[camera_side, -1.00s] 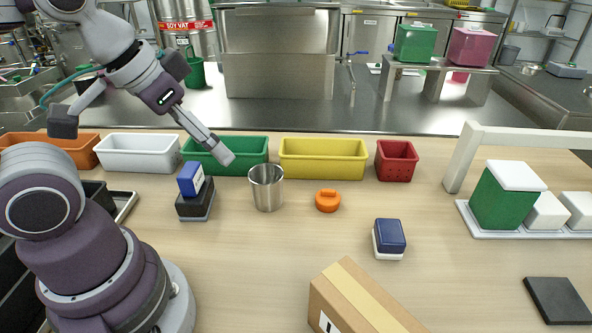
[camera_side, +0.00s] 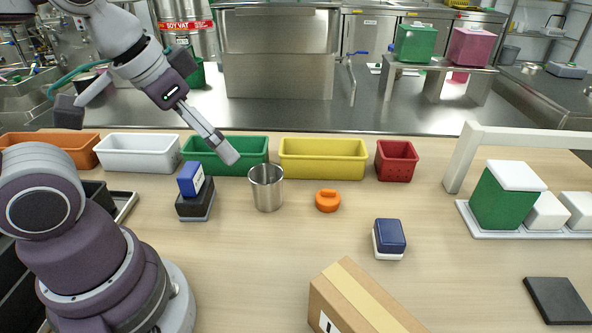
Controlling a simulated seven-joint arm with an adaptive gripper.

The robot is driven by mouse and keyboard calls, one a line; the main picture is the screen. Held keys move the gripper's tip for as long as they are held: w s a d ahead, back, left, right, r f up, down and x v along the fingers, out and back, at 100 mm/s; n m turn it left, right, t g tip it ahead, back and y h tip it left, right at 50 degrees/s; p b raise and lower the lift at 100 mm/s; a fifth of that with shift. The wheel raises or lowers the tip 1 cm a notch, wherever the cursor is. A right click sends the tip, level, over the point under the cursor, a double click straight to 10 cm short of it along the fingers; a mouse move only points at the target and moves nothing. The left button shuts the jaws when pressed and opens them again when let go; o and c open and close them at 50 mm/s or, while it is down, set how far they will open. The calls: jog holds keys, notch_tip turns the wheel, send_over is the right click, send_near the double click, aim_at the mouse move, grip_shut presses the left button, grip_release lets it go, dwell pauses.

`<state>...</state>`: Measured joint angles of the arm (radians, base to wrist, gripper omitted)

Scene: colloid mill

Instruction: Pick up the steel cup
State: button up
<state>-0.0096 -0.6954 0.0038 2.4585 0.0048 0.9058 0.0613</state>
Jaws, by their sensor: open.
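The steel cup (camera_side: 267,190) stands upright on the wooden table, a little left of the middle, with its open mouth up. My gripper (camera_side: 229,156) is up and to the left of the cup's rim, angled down toward the right. It is open and empty. In the picture its tip overlaps the green bin behind. A small gap shows between the tip and the cup.
Green (camera_side: 254,148), yellow (camera_side: 323,160), white (camera_side: 137,153) and red (camera_side: 397,161) bins line the back edge. A blue-and-black block stack (camera_side: 194,198) stands left of the cup. An orange round item (camera_side: 327,201) lies to its right.

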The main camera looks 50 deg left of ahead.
jog(key=w+a+f+m+g, duration=0.2)
jog(key=w+a+m+g, duration=0.1)
jog(key=w+m, duration=0.35)
jog(key=m+g, duration=0.2)
jog(key=m, duration=0.5)
send_near(267, 190)
jog(key=w+a+f, duration=0.2)
jog(key=a+f, duration=0.1)
jog(key=shift+m, duration=0.25)
jog(key=f, duration=0.9)
jog(key=shift+d+f, duration=0.3)
jog(key=shift+f, duration=0.05)
jog(key=c, duration=1.1)
jog(key=shift+o, duration=0.2)
